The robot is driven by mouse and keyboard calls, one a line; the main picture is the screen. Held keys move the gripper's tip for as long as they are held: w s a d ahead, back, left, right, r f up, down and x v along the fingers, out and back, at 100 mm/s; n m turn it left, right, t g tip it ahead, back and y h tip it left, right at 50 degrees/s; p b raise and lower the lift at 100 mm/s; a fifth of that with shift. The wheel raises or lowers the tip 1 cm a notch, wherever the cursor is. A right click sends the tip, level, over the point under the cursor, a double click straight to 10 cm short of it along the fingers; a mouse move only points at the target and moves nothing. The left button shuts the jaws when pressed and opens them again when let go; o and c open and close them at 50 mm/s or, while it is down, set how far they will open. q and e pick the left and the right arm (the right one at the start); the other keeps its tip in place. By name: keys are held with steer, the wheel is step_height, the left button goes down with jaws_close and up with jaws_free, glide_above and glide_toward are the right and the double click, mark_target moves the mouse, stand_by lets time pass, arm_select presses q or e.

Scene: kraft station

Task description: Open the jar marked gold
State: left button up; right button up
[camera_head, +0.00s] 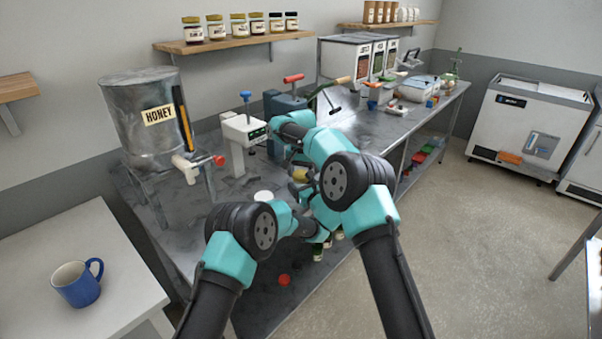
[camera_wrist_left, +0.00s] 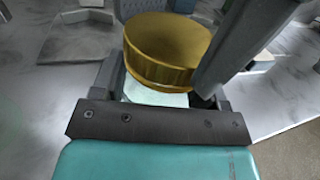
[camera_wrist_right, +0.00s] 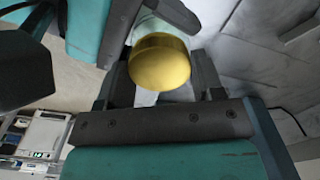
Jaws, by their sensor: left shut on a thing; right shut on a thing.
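The jar has a gold lid (camera_wrist_left: 168,48) and a pale glass body (camera_wrist_left: 155,95). The lid also shows in the right wrist view (camera_wrist_right: 160,62) and as a small yellow patch in the head view (camera_head: 301,174). My left gripper (camera_wrist_left: 160,88) is shut on the glass body below the lid. My right gripper (camera_wrist_right: 162,72) is shut on the gold lid, its fingers on either side of it. The lid sits at the mouth of the jar; I cannot tell whether it is loosened. My arms hide most of the jar in the head view, and any label is hidden.
The steel bench (camera_head: 240,300) carries a honey tank (camera_head: 145,120) at the left and a white press (camera_head: 243,140) behind my arms. A red disc (camera_head: 284,280) lies near the front. Several small jars (camera_head: 319,250) stand partly behind my left arm. A blue mug (camera_head: 78,288) stands on the side table.

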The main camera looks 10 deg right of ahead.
steer(key=n, duration=1.4)
steer(key=shift+n, duration=0.3)
steer(key=n, duration=0.3)
steer(key=shift+n, duration=0.4)
steer(key=n, duration=0.7)
steer(key=shift+n, duration=0.4)
steer(key=n, duration=0.9)
steer(key=shift+r, duration=0.1)
